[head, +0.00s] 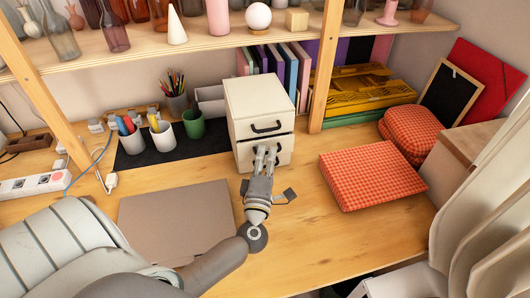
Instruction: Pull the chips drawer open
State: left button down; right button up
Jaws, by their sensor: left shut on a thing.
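A small cream two-drawer cabinet (252,97) stands on the wooden desk, under the shelf. The upper drawer (245,129) has a dark bar handle (267,128) and looks closed. My left gripper (266,153) is at the lower drawer (283,158), its fingers shut on that drawer's handle, which they mostly hide. The lower drawer's front looks about flush with the cabinet; a small gap could not be told. No label for chips is readable on either drawer. My right gripper is not in view.
A brown flat board (175,222) lies left of my left gripper. Cups (194,124) stand left of the cabinet. The desk in front of the cabinet is mostly clear.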

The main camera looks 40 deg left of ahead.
pick_arm(q)
jog(key=s+d+p, duration=0.1)
jog(key=s+d, duration=0.8)
jog(key=d, duration=0.2)
jog(key=shift+s, duration=0.2)
jog(key=shift+f, duration=0.15)
jog(key=c, duration=1.9)
grip_release()
jog(key=shift+o, duration=0.3)
jog(key=shift+s+d, duration=0.15)
jog(key=shift+d, duration=0.05)
jog(key=v, duration=1.2)
